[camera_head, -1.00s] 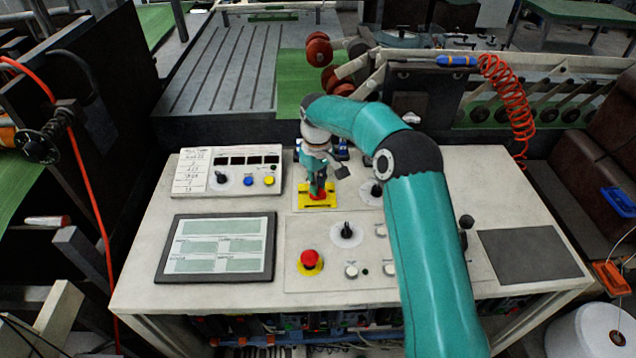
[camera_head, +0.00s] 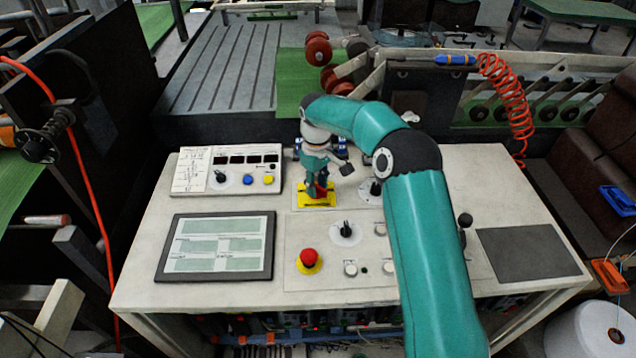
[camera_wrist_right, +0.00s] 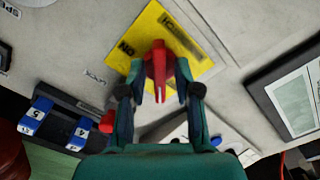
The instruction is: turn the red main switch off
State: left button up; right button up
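The red main switch (camera_head: 320,190) sits on a yellow plate (camera_head: 318,202) at the back middle of the console. My right gripper (camera_head: 318,186) is down over it and partly hides it in the head view. In the right wrist view the red handle (camera_wrist_right: 158,66) stands between the two fingers of the right gripper (camera_wrist_right: 160,68). The fingertips are close against both sides of it, and the gripper appears shut on it. The yellow plate (camera_wrist_right: 150,28) carries black lettering, seen upside down. My left gripper is not in view.
On the console are a red mushroom button (camera_head: 308,258), a black rotary knob (camera_head: 346,231), a tablet screen (camera_head: 216,247) and a switch box (camera_head: 226,172). Another black knob (camera_head: 376,188) is close right of the plate. A black lever (camera_head: 466,221) stands right of my arm.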

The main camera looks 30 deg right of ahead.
jog(key=shift+w+r, duration=0.1)
jog(key=shift+r, duration=0.05)
jog(key=shift+r, duration=0.25)
notch_tip(320, 180, up, 11)
dwell(0.4)
dwell(0.5)
